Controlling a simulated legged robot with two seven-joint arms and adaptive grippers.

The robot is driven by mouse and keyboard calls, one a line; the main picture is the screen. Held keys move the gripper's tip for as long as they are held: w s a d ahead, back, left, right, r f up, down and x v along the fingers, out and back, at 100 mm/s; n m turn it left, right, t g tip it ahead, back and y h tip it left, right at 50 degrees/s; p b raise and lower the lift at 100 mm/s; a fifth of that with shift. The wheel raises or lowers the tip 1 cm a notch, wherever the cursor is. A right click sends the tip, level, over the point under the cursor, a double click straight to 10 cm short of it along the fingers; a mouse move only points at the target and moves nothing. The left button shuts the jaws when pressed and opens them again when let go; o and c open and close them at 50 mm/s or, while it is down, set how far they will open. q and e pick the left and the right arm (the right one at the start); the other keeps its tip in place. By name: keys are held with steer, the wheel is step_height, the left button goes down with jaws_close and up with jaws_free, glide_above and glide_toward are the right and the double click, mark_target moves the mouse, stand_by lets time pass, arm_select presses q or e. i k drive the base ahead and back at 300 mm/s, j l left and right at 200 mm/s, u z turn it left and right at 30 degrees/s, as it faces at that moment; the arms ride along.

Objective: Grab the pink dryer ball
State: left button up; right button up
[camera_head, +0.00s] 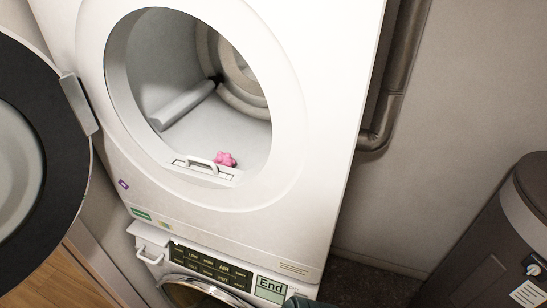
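The pink dryer ball (225,159) is small and knobbly. It lies inside the open upper dryer (320,130), on the drum floor near the front lip of the opening, just behind the lint filter handle (201,162). No gripper is near it. Neither of my grippers can be made out. A small dark piece (308,303) pokes in at the bottom edge, and I cannot tell what it is.
The round dryer door (62,160) stands swung open at the left. Below the dryer is a washer with a control panel (210,268). A brown bin (500,240) stands at the right, and a pipe (397,80) runs down the wall. The dryer opening is clear.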

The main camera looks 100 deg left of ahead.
mark_target(226, 159)
steer(key=k+j+u, duration=0.15)
steer(key=u, duration=3.4)
